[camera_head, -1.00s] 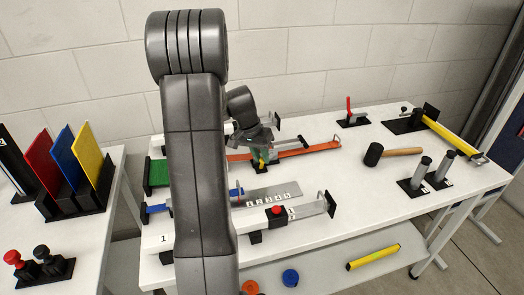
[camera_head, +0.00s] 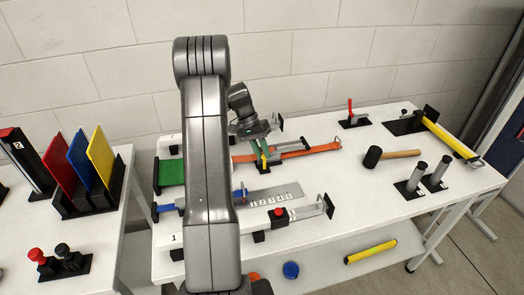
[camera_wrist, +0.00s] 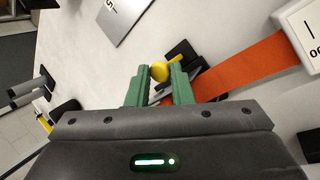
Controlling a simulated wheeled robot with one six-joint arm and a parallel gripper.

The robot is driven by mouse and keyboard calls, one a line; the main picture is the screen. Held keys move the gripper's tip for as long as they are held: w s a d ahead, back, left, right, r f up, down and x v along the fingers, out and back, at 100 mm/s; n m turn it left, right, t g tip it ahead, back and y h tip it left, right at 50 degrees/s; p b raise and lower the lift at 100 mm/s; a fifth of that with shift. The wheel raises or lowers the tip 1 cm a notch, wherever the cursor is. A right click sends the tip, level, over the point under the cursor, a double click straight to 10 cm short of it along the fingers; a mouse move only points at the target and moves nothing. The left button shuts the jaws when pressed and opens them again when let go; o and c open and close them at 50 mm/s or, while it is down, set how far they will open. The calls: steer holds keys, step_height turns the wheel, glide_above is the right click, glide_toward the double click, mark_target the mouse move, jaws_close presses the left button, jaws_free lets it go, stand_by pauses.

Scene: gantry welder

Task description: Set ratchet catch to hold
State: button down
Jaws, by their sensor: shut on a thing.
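The ratchet sits on the orange strap (camera_head: 300,146) at the back middle of the table. Its yellow catch (camera_head: 264,160) shows just below my gripper (camera_head: 262,150) in the head view. In the wrist view, a round yellow knob (camera_wrist: 159,72) on a dark ratchet body (camera_wrist: 184,54) lies between the tips of my green fingers (camera_wrist: 160,84), which are shut on it. The orange strap (camera_wrist: 240,68) runs off to the right there. My fingers hide part of the ratchet, and I cannot read the catch's setting.
Bare table lies between.

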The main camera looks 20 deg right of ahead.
steer(key=c, duration=1.3)
jaws_free()
steer(key=shift+s+f+b, duration=0.1)
steer(key=shift+s+b, duration=0.05)
steer(key=shift+b, duration=0.3)
